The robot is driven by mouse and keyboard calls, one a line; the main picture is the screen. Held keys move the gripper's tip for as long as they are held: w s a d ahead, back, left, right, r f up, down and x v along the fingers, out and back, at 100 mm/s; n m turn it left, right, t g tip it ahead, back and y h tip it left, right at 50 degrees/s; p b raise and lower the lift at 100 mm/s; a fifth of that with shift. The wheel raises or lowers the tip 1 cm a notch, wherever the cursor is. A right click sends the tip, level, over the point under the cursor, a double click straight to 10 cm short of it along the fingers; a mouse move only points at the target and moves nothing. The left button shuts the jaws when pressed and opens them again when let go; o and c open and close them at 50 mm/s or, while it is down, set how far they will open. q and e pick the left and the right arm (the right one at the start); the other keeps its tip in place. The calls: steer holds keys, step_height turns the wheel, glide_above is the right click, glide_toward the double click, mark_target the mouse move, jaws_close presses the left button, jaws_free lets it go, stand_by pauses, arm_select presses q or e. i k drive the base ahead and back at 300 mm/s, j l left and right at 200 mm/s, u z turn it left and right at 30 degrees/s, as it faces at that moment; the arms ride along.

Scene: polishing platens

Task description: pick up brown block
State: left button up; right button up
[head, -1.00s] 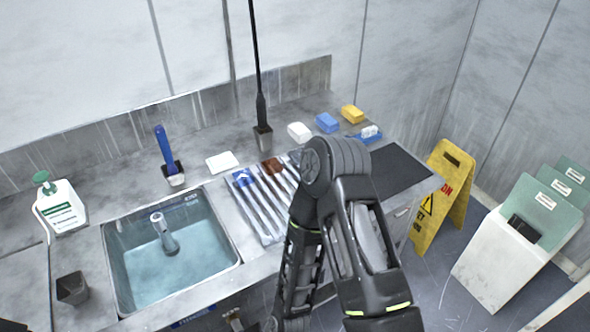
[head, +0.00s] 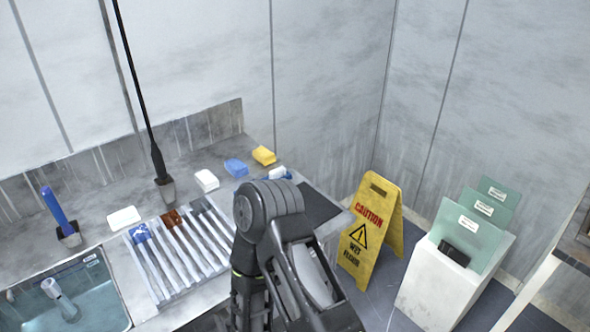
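A brown block (head: 172,219) lies at the back end of a ribbed white-and-grey rack (head: 180,262) on the counter, next to a blue piece (head: 141,233) at the rack's left corner. It is small in the head view, and its underside is hidden. One of my dark arms rises from the bottom centre and its bent joint stands in front of the counter, just right of the rack. Neither of my grippers shows in the head view, so I cannot see whether either holds anything.
On the counter are a white block (head: 206,180), a blue block (head: 236,168), a yellow block (head: 264,155), a flat white pad (head: 123,218) and a sink (head: 88,298). A yellow caution sign (head: 372,230) and a white bin (head: 445,285) stand on the floor at right.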

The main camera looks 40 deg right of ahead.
mark_target(277, 173)
steer(key=k+l+u, duration=0.1)
steer(key=l, duration=0.4)
steer(key=k+l+u, duration=0.1)
steer(key=k+l, duration=0.2)
steer(key=l, duration=0.15)
steer(key=k+l+u, duration=0.1)
steer(key=k+l, duration=0.15)
steer(key=l, duration=0.2)
steer(key=k+l+u, duration=0.1)
steer(key=k+l, duration=0.15)
steer(key=l, duration=0.2)
steer(key=k+l+u, duration=0.1)
steer(key=k+l, duration=0.15)
steer(key=l, duration=0.2)
